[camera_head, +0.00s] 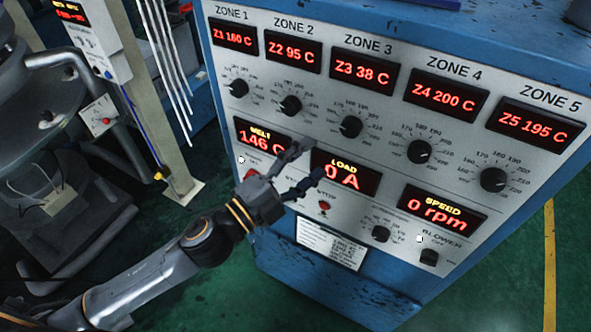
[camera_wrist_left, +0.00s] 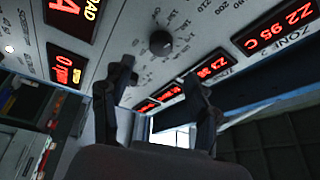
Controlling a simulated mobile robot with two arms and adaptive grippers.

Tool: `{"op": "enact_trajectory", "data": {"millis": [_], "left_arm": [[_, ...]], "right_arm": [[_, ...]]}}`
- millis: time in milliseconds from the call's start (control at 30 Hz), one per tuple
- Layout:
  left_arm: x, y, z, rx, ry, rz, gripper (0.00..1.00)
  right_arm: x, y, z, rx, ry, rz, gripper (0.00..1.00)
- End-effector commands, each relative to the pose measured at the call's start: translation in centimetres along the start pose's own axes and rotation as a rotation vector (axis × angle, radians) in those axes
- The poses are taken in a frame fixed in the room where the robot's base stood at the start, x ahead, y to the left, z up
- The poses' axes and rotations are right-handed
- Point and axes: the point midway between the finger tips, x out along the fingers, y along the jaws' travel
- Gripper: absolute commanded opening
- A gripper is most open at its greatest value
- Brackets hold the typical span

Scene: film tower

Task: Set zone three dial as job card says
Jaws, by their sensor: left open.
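The zone 3 dial (camera_head: 351,127) is a black knob with a printed number scale, below the display (camera_head: 364,73) reading Z3 38 C. Its pointer setting is too small to read. A black knob, apparently this dial, shows in the left wrist view (camera_wrist_left: 160,42) beyond the fingers. My left gripper (camera_head: 312,163) is open and empty, in front of the panel, below and left of the dial and apart from it. It also shows in the left wrist view (camera_wrist_left: 160,80). A white card (camera_head: 331,243) with small unreadable print is on the lower front. My right gripper is not in view.
Similar knobs sit beside it for zone 2 (camera_head: 290,105) and zone 4 (camera_head: 419,151). A LOAD display (camera_head: 345,174) and a red button (camera_head: 324,206) lie near my gripper. Hanging white rods (camera_head: 168,60) and a machine stand at left. Green floor is clear at right.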

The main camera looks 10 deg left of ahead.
Motion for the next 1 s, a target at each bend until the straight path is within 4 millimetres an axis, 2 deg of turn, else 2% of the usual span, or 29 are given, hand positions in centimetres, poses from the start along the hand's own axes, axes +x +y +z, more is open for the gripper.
{"op": "enact_trajectory", "data": {"millis": [100,333,900,1000], "left_arm": [[-1.5,0.1,0.0,-0.002,-0.002,0.001,0.6],[-3.0,0.0,0.0,0.0,-0.001,0.0,0.6],[-3.1,0.0,0.0,0.001,0.0,0.0,0.6],[-3.1,0.8,0.8,-0.01,-0.016,0.008,0.6]], "right_arm": [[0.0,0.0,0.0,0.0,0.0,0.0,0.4],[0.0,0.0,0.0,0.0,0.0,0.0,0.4],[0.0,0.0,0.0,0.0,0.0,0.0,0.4],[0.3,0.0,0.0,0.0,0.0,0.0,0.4]]}}
